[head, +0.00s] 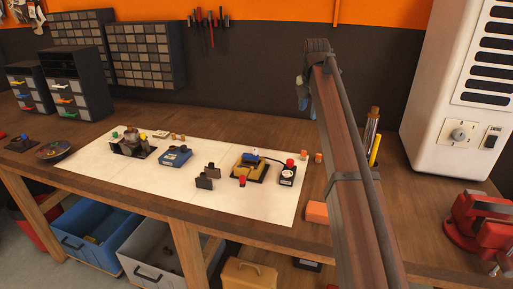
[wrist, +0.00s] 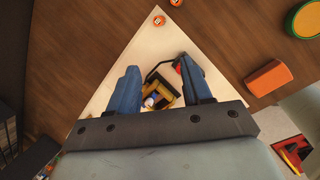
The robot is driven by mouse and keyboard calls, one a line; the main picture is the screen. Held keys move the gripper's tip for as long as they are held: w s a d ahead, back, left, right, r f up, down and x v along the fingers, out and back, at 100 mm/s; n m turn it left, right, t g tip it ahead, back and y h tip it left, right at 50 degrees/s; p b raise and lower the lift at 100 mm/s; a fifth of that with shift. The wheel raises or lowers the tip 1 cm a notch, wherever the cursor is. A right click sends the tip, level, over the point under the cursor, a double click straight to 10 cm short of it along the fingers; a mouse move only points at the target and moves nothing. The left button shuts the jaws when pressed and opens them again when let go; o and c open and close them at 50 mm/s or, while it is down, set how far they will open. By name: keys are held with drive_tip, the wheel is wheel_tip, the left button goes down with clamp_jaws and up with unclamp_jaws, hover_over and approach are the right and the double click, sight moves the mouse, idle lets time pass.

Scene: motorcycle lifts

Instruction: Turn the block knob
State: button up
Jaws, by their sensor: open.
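A yellow and black block (head: 250,168) with a blue top part sits on the white mat (head: 225,200). A small dark box with a red knob (head: 290,163) stands just right of it. I cannot tell which knob is the block knob. In the wrist view the yellow block (wrist: 164,94) with a white and blue round part (wrist: 151,102) shows between and beyond my blue fingers, partly hidden by the gripper body. The red knob (wrist: 179,68) is partly hidden by the right finger. My gripper (wrist: 158,68) is open, empty and above the mat.
Other small devices stand on the mat, including a blue one (head: 175,156). An orange block (head: 317,212) lies right of the mat. A white cabinet (head: 430,140) and red vise (head: 482,222) are at the right. Drawer units (head: 75,80) stand at the back left.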

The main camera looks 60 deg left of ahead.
sight(255, 152)
drive_tip(key=s+a+f+n+g+h, duration=0.1)
drive_tip(key=s+a+n+h, duration=0.2)
drive_tip(key=s, duration=0.5)
drive_tip(key=s+a+f+n+g, duration=0.1)
drive_tip(key=s+a+n, duration=0.1)
drive_tip(key=s+a, duration=0.45)
drive_tip(key=f, duration=0.9)
drive_tip(key=s+f, duration=0.1)
drive_tip(key=f, duration=0.3)
drive_tip(key=shift+d+f, duration=0.25)
drive_tip(key=shift+d, duration=0.05)
drive_tip(key=shift+c, duration=0.2)
clamp_jaws()
